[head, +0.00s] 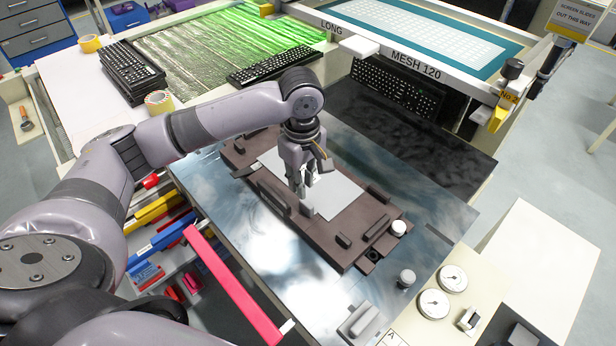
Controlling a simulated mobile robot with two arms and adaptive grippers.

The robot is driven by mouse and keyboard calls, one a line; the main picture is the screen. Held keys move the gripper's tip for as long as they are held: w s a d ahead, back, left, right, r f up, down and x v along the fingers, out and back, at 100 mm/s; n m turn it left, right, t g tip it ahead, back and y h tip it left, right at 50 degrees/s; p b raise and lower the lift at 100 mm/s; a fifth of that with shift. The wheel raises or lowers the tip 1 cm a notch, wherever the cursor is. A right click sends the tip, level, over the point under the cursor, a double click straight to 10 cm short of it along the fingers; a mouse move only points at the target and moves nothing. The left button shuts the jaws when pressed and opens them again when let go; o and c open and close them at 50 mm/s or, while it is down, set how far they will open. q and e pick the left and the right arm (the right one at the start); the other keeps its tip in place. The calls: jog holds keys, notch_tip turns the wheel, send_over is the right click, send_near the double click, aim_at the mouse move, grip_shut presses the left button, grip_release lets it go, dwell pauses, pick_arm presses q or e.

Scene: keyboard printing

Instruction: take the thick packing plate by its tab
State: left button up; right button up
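A pale grey flat plate (338,196) lies in the brown fixture (345,251) on the shiny metal bed; I take it for the packing plate. A small grey upright piece (307,210), perhaps its tab, stands at the plate's near edge. My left gripper (303,192) points down over the plate, its fingertips close to this piece. The fingers overlap in this view, so I cannot tell whether they touch or grip anything. The gripper hides part of the plate. My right gripper is out of view.
Brown blocks and a white knob (398,228) stand on the fixture. Keyboards (131,72) are stacked at the back left; another keyboard (397,87) lies under the screen frame (416,62). A long pink bar (233,285) crosses the front left. Gauges (452,279) sit at right.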

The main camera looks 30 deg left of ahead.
aim_at(304, 201)
pick_arm(q)
jog(key=shift+f, duration=0.7)
jog(key=shift+w+f, duration=0.1)
jog(key=shift+f, duration=0.75)
notch_tip(304, 201, down, 4)
jog(key=shift+r+p, duration=0.2)
jog(key=shift+p, duration=0.4)
jog(key=shift+f, duration=0.35)
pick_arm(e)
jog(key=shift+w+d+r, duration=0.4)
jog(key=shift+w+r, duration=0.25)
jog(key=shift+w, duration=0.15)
pick_arm(q)
jog(key=shift+c, duration=0.2)
grip_shut()
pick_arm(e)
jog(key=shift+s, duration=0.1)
